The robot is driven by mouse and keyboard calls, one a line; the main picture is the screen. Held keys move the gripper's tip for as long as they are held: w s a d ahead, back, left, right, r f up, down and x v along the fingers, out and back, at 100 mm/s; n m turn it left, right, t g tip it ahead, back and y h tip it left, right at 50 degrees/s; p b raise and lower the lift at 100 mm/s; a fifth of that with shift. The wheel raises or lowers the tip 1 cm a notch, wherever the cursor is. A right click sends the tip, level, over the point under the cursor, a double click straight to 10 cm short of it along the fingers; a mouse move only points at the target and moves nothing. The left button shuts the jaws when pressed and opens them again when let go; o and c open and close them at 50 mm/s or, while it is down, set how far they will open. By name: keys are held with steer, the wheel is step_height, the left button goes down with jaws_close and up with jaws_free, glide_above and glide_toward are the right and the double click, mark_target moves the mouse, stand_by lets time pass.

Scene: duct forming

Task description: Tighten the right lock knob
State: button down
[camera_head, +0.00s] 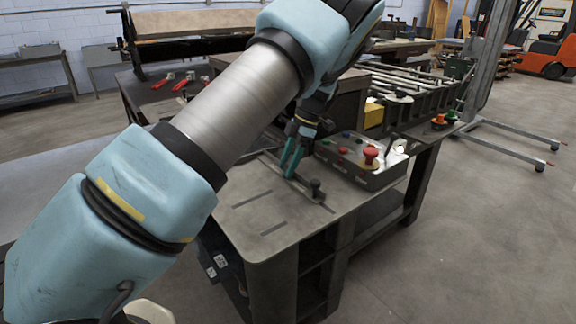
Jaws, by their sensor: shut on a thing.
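A dark lock knob (316,186) stands upright at the near right end of a low metal bar (304,188) on the grey worktable (262,222). My gripper (289,174) points down over the middle of this bar, left of and behind the knob. Its teal fingers are close together, with the tips at the bar and apart from the visible knob. The fingers are shut on a small part at the bar, and they hide what it is. The bar's far left end is partly covered by my arm.
A control box (350,165) with a red mushroom button (371,153) and several smaller buttons sits right of the bar. Red-handled tools (164,81) lie on the back table. The worktable's front corner is clear.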

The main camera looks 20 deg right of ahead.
steer(key=shift+c, duration=1.2)
jaws_free()
steer(key=b+v, duration=0.2)
steer(key=v, duration=0.9)
steer(key=shift+b, duration=0.4)
steer(key=shift+a, duration=0.1)
